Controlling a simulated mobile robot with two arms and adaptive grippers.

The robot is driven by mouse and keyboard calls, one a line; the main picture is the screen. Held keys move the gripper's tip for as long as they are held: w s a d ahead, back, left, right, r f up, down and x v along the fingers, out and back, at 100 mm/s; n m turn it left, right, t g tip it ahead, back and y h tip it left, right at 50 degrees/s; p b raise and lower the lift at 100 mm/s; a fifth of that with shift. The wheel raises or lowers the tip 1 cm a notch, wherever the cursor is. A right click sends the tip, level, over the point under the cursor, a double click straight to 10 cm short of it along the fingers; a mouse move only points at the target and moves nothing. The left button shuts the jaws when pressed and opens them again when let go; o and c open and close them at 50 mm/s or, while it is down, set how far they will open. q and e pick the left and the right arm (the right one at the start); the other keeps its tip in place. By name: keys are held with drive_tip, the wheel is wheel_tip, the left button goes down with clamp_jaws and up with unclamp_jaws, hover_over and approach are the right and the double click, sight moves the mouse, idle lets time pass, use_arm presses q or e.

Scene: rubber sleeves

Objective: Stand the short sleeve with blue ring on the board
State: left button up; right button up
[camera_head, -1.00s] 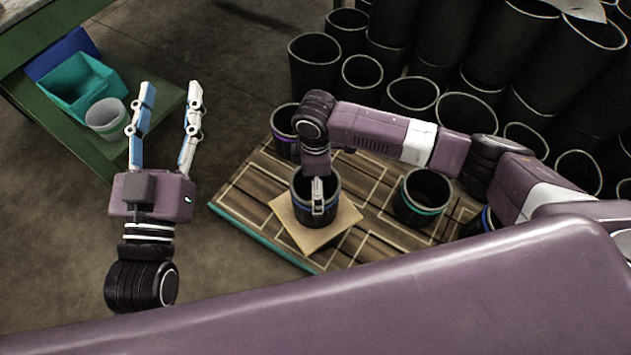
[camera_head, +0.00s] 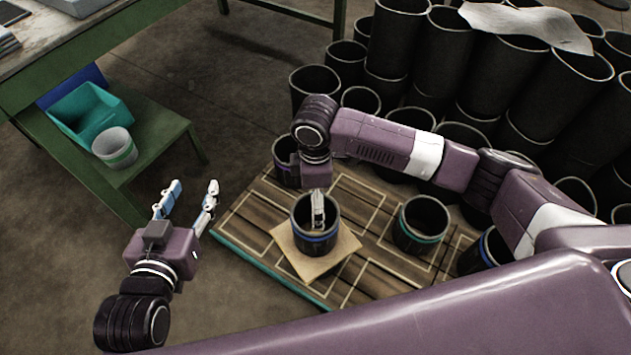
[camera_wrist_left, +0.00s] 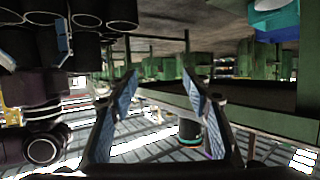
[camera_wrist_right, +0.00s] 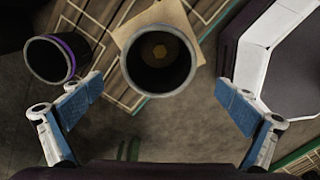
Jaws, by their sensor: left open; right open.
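A short black sleeve with a blue ring (camera_head: 316,239) stands upright on a tan square pad (camera_head: 343,243), which lies on the wooden board (camera_head: 246,214). My right gripper (camera_head: 317,211) is above its mouth, partly hiding it. In the right wrist view the sleeve (camera_wrist_right: 159,87) lies ahead of the open, empty fingers, apart from them. My left gripper (camera_head: 187,200) is open and empty, left of the board. A second blue-ringed sleeve (camera_head: 488,250) stands at the board's right, partly hidden by my arm.
A teal-ringed sleeve (camera_head: 421,226) and a purple-ringed sleeve (camera_head: 285,165) stand on the board. Many tall black tubes (camera_head: 460,60) crowd behind. A green bench (camera_head: 160,150) at left holds a teal bin (camera_head: 88,112) and a pale cup (camera_head: 115,148). Floor left of the board is clear.

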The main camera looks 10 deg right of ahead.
wheel_tip(320, 180, up, 5)
drive_tip(key=p, duration=0.2)
drive_tip(key=s+a+m+t+y, duration=0.35)
drive_tip(key=s+a+y, duration=0.25)
drive_tip(key=a, duration=0.5)
use_arm(q)
drive_tip(key=s+a+f+g+y, duration=0.1)
drive_tip(key=s+a+f+g, duration=0.2)
drive_tip(key=s+f+g, duration=0.2)
wheel_tip(320, 180, down, 4)
drive_tip(key=s, duration=0.2)
drive_tip(key=shift+s+r+y, duration=0.2)
drive_tip(key=shift+s+y, duration=0.1)
drive_tip(key=shift+s, duration=0.05)
use_arm(e)
drive_tip(key=s+d+m+t+h, duration=0.2)
drive_tip(key=d+m, duration=0.3)
drive_tip(key=d, duration=0.4)
drive_tip(key=s+d+r+m+t+h, duration=0.1)
drive_tip(key=s+d+m+t+h, duration=0.1)
drive_tip(key=d+m, duration=0.3)
drive_tip(key=d, duration=0.4)
drive_tip(key=shift+d+r+t+h, duration=0.15)
drive_tip(key=shift+d+t+h, duration=0.15)
drive_tip(key=shift+d+t, duration=0.1)
use_arm(q)
drive_tip(key=shift+a+g, duration=0.1)
drive_tip(key=shift+g, duration=0.2)
use_arm(e)
drive_tip(key=shift+m, duration=0.25)
